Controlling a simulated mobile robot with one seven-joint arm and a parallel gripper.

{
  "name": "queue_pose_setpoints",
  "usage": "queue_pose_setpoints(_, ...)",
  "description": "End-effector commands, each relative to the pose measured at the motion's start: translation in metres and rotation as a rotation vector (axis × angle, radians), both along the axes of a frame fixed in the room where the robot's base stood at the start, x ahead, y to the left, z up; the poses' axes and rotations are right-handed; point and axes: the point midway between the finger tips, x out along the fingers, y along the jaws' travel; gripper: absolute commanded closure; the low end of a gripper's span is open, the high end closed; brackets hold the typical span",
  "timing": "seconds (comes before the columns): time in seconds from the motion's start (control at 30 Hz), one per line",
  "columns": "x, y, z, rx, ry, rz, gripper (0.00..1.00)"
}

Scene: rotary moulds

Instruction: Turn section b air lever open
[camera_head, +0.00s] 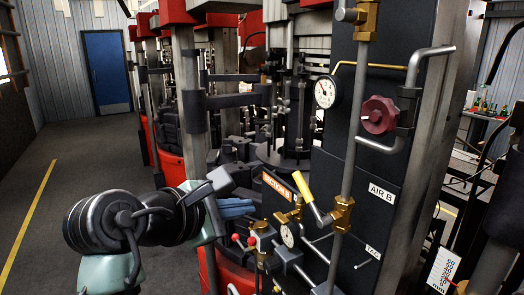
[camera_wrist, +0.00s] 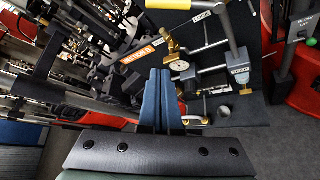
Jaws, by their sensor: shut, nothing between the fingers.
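The air lever has a yellow handle (camera_head: 303,187) that slants up and to the left from a brass valve (camera_head: 342,213) on a vertical grey pipe. A white AIR B label (camera_head: 382,193) is on the dark panel just right of the valve. In the wrist view, a yellow handle (camera_wrist: 200,20) crosses the top edge, partly cut off. My gripper (camera_head: 250,207) is left of the lever and a little lower, apart from it. Its blue fingers (camera_wrist: 164,98) are together and empty, pointing towards the panel.
An orange section label (camera_head: 276,186) lies between my gripper and the lever. Below are a small gauge (camera_head: 289,236), brass fittings and red-tipped levers (camera_head: 243,241). A red handwheel (camera_head: 378,115) and a larger gauge (camera_head: 326,91) sit above. Open floor (camera_head: 60,225) lies to the left.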

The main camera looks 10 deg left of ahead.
Motion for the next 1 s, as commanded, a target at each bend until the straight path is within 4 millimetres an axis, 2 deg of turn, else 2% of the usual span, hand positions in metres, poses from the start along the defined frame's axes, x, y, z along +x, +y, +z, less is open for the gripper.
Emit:
queue_pose_setpoints(0.03,-0.006,-0.003,0.013,-0.033,0.010,-0.026,1.00)
queue_pose_setpoints(0.1,-0.011,-0.007,0.017,-0.065,0.020,-0.051,1.00)
queue_pose_setpoints(0.27,-0.009,-0.014,0.016,-0.086,0.027,-0.071,1.00)
queue_pose_setpoints(0.37,0.001,-0.022,0.011,-0.087,0.027,-0.071,1.00)
queue_pose_setpoints(0.77,0.065,-0.065,-0.022,-0.082,0.027,-0.070,1.00)
queue_pose_setpoints(0.8,0.059,-0.067,-0.009,-0.080,0.019,-0.069,1.00)
queue_pose_setpoints(1.0,0.050,-0.078,0.005,-0.081,0.021,-0.068,1.00)
